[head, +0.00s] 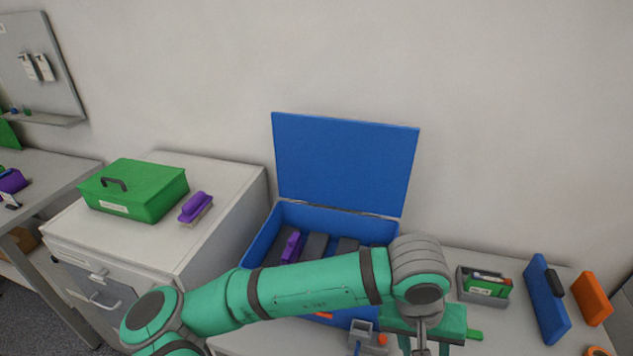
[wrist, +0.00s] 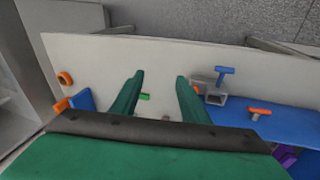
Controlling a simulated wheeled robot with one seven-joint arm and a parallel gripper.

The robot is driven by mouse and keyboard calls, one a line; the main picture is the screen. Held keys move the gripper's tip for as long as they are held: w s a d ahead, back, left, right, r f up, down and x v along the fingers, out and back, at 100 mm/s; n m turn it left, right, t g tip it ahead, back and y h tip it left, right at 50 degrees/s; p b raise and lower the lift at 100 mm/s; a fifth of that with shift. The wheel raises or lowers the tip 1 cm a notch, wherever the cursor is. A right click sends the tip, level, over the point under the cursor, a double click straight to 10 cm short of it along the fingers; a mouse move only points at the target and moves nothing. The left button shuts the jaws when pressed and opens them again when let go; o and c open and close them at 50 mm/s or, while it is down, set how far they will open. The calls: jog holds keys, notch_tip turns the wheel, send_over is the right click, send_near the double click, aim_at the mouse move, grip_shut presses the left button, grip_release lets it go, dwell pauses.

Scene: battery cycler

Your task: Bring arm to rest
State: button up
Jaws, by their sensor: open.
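My gripper (head: 424,347) hangs over the bench at the lower right of the head view, pointing down, with its lower end cut off by the frame edge. In the wrist view my gripper (wrist: 160,80) shows two green fingers spread apart with nothing held between them. Bare bench top and a small green piece (wrist: 145,97) show beyond the fingers. My green arm stretches across the head view, in front of the open blue case (head: 345,165), and hides part of its front.
The case's lid stands up against the wall; a purple-handled item (head: 291,246) and dark blocks are inside. A grey bracket (head: 361,332) is close to my gripper's left. A battery tray (head: 484,287) and a blue panel (head: 546,300) stand right. A green toolbox (head: 135,190) sits on the left cabinet.

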jog(key=w+d+r+t+h, duration=0.1)
jog(key=d+r+h, duration=0.45)
jog(key=d, duration=0.25)
jog(key=d+r+t+h, duration=0.1)
jog(key=d+r+h, duration=0.45)
jog(key=d, duration=0.25)
jog(key=w+r+n+t+h, duration=0.2)
jog(key=w+r+t+h, duration=0.1)
jog(key=w, duration=0.1)
jog(key=w+a+f+n+t+y, duration=0.3)
jog(key=a+f+n+t+y, duration=0.6)
jog(key=a+f+t, duration=0.5)
jog(key=s+a+f+n+g+y, duration=0.1)
jog(key=s+a+f+g+y, duration=0.1)
jog(key=s+a+f+y, duration=0.5)
jog(key=s+a+f+m+g, duration=0.1)
jog(key=s+a+f+m, duration=0.3)
jog(key=s+a, duration=0.3)
jog(key=s+a+f+m+y, duration=0.1)
jog(key=s+a+f+m, duration=0.2)
jog(key=s, duration=1.1)
jog(key=a+f, duration=0.2)
jog(key=a, duration=0.3)
jog(key=shift+s+m+g, duration=0.2)
jog(key=shift+m+g, duration=0.2)
